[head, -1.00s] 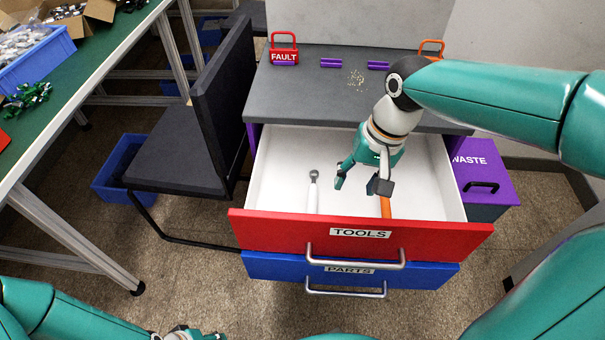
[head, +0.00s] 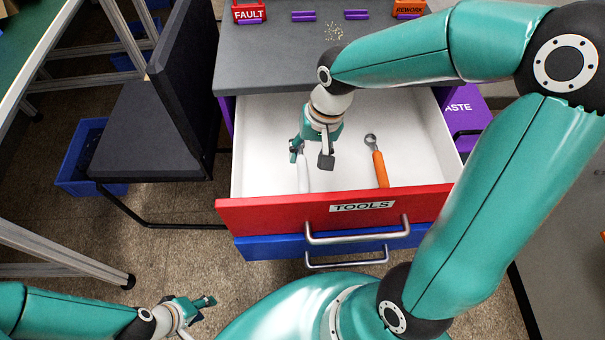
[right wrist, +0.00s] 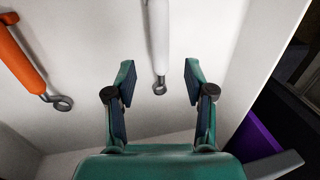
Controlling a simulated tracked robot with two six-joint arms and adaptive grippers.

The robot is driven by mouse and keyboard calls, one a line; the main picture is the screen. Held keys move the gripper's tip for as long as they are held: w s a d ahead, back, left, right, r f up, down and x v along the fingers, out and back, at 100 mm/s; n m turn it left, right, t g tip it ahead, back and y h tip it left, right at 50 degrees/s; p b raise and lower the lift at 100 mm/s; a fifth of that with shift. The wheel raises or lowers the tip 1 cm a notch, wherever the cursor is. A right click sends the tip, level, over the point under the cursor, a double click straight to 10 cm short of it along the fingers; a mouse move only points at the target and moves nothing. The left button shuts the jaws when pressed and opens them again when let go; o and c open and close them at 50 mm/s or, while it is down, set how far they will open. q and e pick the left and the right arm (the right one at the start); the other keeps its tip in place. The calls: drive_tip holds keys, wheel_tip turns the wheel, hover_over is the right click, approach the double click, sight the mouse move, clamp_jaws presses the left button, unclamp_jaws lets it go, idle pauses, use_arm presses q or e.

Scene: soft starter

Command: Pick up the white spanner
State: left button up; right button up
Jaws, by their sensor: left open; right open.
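The white spanner (head: 304,174) lies in the open red tools drawer (head: 262,206), partly hidden in the head view by my right gripper (head: 311,157). In the right wrist view the white spanner (right wrist: 158,40) points its ring end toward my right gripper (right wrist: 160,85). Its ring lies between the two open fingers, apart from both. I cannot tell the exact height of the fingers above it. My left gripper (head: 206,308) is open and empty, low at the bottom left, outside the drawer.
An orange-handled spanner (head: 380,168) lies to the right in the same drawer. A blue drawer (head: 270,246) is below. A dark chair (head: 150,140) stands close on the left. A purple waste bin (head: 466,120) is on the right.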

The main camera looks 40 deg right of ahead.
sight(303, 169)
drive_tip(key=shift+w+a+f+b, duration=0.1)
drive_tip(key=shift+a+f+b, duration=0.1)
drive_tip(key=shift+f, duration=0.8)
drive_tip(key=shift+w+a+f+b, duration=0.1)
drive_tip(key=shift+a+f+b, duration=0.1)
drive_tip(key=shift+f, duration=0.8)
drive_tip(key=shift+a+f+b, duration=0.1)
drive_tip(key=shift+a+f, duration=0.1)
drive_tip(key=shift+f, duration=0.8)
clamp_jaws()
